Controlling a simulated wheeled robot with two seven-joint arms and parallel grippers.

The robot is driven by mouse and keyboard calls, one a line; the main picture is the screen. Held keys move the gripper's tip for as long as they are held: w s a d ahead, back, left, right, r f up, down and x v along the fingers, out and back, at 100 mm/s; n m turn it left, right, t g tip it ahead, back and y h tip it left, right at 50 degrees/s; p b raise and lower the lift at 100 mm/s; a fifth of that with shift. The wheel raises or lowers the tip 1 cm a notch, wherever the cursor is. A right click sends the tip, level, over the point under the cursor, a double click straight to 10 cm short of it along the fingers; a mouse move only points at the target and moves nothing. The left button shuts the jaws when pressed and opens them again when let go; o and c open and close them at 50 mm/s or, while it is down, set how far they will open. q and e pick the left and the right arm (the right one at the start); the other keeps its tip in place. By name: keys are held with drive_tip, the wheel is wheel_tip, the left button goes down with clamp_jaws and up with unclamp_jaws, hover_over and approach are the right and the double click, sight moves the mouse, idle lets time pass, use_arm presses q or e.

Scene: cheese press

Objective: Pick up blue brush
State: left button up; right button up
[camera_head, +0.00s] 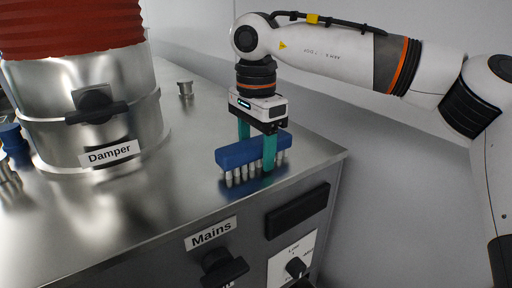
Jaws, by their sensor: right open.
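The blue brush (238,154) stands bristles down on the steel top, close to its front right edge. Its back is a blue block and its pale bristle tufts point down. My right gripper (257,150) reaches down over the brush from above. Its two teal fingers are apart, one on the far side and one on the near side of the blue block. The near finger covers part of the block, and the far finger is partly hidden behind it. I cannot tell whether the fingers touch the brush. My left gripper is not in view.
A steel cylinder labelled Damper (140,85) with a red bellows (70,28) stands at the left. A small metal knob (185,88) sits behind the brush. Another blue object (12,140) is at the far left. The front panel has a Mains switch (222,268). The steel top between is clear.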

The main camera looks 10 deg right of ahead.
drive_tip(key=c, duration=1.1)
